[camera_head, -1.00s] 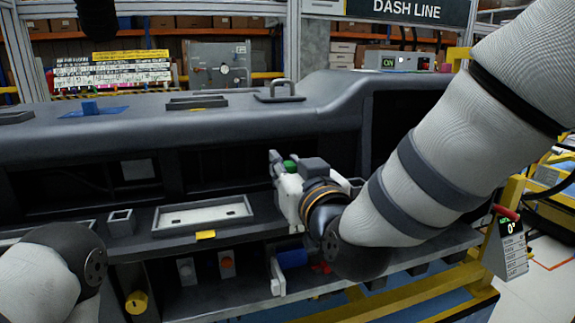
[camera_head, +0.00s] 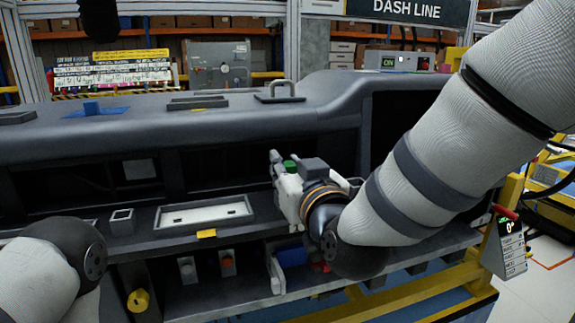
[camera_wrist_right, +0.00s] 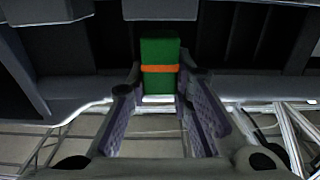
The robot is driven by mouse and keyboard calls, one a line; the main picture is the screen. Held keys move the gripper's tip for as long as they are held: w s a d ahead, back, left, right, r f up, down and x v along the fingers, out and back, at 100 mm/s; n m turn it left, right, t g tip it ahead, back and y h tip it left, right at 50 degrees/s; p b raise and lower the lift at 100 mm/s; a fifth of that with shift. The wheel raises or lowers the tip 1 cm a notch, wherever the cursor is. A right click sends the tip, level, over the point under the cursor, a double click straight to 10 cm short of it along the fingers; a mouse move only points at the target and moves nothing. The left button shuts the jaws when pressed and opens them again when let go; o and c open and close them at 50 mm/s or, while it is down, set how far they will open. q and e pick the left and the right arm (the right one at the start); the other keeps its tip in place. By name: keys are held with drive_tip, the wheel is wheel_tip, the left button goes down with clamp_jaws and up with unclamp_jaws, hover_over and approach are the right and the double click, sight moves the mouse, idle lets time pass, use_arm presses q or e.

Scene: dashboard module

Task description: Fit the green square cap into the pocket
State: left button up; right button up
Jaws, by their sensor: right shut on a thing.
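The green cap (camera_wrist_right: 159,62), a green block with an orange band, stands between the fingers of my right gripper (camera_wrist_right: 158,90) in the right wrist view. The gripper is shut on it. In the head view only a small bit of the green cap (camera_head: 290,165) shows past my right gripper (camera_head: 283,168), in front of the dark dashboard opening. A small square open-topped grey socket (camera_head: 122,221) sits on the ledge well to the left. I cannot tell if it is the pocket. My left gripper is out of view; only part of my left arm shows.
The dashboard top (camera_head: 220,120) overhangs the ledge. A yellow knob (camera_head: 138,301) and a blue part (camera_head: 290,256) are below.

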drive_tip(key=shift+f, duration=1.4)
drive_tip(key=o, duration=0.9)
drive_tip(key=shift+s, duration=0.1)
drive_tip(key=v, duration=1.2)
drive_tip(key=shift+r, duration=0.1)
